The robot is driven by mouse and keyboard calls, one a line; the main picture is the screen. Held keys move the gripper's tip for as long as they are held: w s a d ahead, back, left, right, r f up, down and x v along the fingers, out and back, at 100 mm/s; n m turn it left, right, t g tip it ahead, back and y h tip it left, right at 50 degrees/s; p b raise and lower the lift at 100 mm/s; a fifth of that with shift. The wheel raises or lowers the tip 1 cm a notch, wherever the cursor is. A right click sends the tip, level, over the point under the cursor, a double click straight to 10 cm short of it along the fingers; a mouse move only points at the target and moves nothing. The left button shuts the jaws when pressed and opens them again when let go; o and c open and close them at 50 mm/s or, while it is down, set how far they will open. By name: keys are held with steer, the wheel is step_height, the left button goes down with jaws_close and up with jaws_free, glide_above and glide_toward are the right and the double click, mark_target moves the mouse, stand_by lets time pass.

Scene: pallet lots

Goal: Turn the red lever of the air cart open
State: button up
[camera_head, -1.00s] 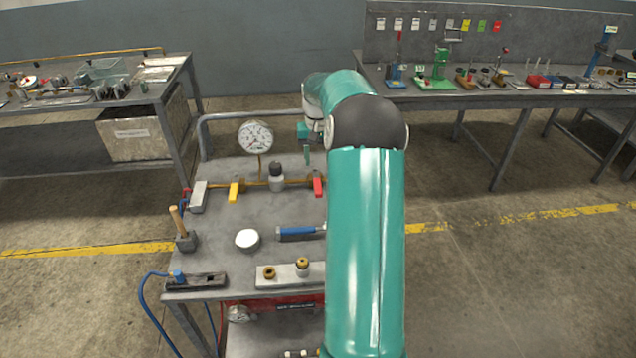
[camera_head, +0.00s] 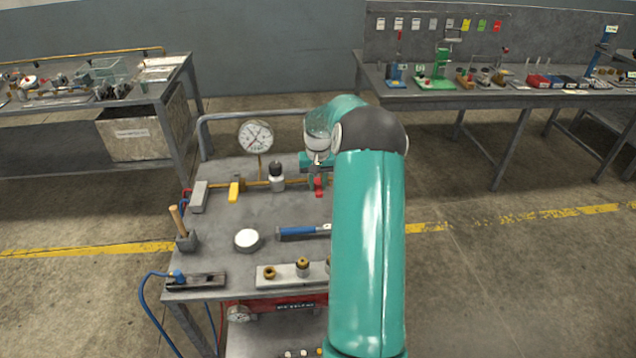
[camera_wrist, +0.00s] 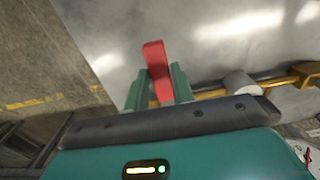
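The air cart's grey top (camera_head: 215,225) stands in front of me. Its red lever (camera_head: 320,193) sits at the right end of the brass pipe, partly hidden by my gripper (camera_head: 318,178). In the wrist view the red lever (camera_wrist: 157,72) stands up between the two green fingers of my gripper (camera_wrist: 158,92), one on each side. I see no clear gap beside it, but cannot tell whether the fingers press on it. A yellow lever (camera_head: 235,191) sits on the same pipe to the left. The round pressure gauge (camera_head: 255,137) stands behind the pipe.
A blue-handled tool (camera_head: 300,231), a white round piece (camera_head: 247,239), a block with brass fittings (camera_head: 285,274) and a wooden-handled tool (camera_head: 178,220) stand on the cart. Workbenches (camera_head: 470,97) are behind. The floor right of the cart is clear.

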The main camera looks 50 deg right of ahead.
jaws_close()
